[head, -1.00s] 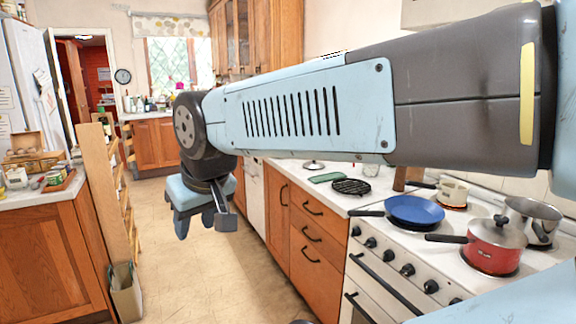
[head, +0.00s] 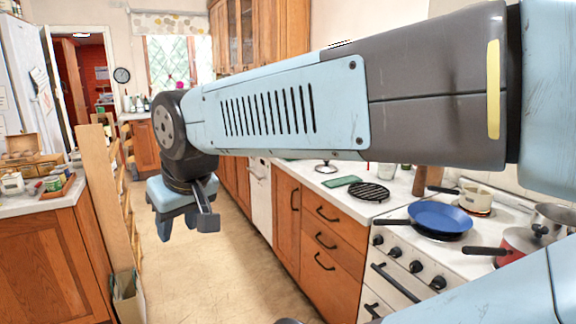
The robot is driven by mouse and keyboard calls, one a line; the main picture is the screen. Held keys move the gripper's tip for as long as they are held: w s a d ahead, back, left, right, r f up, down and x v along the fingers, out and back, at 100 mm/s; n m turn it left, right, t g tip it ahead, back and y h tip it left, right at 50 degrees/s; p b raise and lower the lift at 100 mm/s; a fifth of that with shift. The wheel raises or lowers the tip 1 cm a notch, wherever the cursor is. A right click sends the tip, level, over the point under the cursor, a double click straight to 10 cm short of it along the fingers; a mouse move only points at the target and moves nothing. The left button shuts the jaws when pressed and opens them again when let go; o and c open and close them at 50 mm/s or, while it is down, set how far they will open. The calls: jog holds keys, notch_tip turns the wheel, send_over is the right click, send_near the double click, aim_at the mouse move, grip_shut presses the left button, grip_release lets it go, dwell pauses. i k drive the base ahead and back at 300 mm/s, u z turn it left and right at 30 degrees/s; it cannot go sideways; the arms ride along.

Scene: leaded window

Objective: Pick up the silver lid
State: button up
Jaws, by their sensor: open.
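A small silver lid (head: 326,168) with a knob on top lies on the white counter, beyond the black trivet. A red pot (head: 516,243) on the stove also has a lid with a dark knob (head: 541,231), mostly hidden by my arm. My gripper (head: 187,226) hangs over the floor to the left of the counter, pointing down. It is open and empty, well apart from both lids.
A green cloth (head: 341,182) and a black trivet (head: 369,192) lie on the counter near the small lid. A blue pan (head: 440,217), a cream pot (head: 475,196) and a steel pan (head: 553,214) stand on the stove. A wooden ladder-like frame (head: 105,190) stands left. The floor (head: 205,275) between is clear.

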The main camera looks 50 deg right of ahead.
aim_at(325, 167)
jog(key=u, duration=0.05)
jog(key=i, duration=2.65)
jog(key=z, duration=1.65)
jog(key=i, duration=0.15)
jog(key=z, duration=1.9)
jog(key=i, duration=0.9)
jog(key=u, duration=0.2)
